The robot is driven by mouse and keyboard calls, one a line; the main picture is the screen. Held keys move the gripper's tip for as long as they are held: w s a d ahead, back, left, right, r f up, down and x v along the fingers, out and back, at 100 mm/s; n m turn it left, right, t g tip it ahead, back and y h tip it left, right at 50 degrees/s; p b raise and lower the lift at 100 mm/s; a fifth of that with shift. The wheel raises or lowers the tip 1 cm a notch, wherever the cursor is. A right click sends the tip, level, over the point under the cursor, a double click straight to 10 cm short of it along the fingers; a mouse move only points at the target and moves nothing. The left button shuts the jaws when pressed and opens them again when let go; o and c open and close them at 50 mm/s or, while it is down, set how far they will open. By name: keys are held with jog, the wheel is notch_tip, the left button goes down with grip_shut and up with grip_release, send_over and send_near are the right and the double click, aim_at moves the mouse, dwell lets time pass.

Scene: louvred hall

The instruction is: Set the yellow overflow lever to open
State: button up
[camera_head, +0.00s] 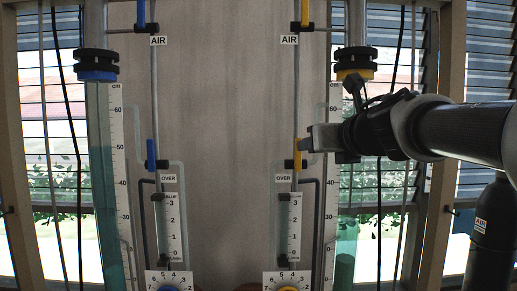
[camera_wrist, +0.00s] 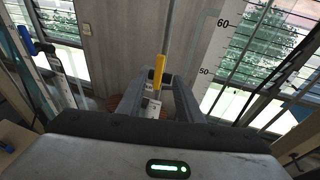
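The yellow overflow lever (camera_head: 297,161) stands upright on the right-hand pipe, just above the OVER label (camera_head: 283,178). My gripper (camera_head: 306,144) comes in from the right, its tip at the upper part of the lever, hiding some of it. In the wrist view the yellow lever (camera_wrist: 159,68) shows between the two finger ends. The fingers of my gripper (camera_wrist: 160,80) are apart, with gaps on both sides of the lever. I cannot tell whether either finger touches it.
A blue overflow lever (camera_head: 151,153) is upright on the left pipe. A yellow air lever (camera_head: 305,12) and a blue air lever (camera_head: 141,12) are at the top. A scaled tube (camera_head: 333,130) stands close behind my gripper. The panel's middle is clear.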

aim_at(298, 155)
jog(key=b+x, duration=0.1)
jog(key=x, duration=0.7)
jog(key=shift+a, duration=0.1)
jog(key=shift+x, duration=0.8)
jog(key=shift+c, duration=0.2)
grip_shut()
jog(key=shift+a, duration=0.15)
dwell(0.6)
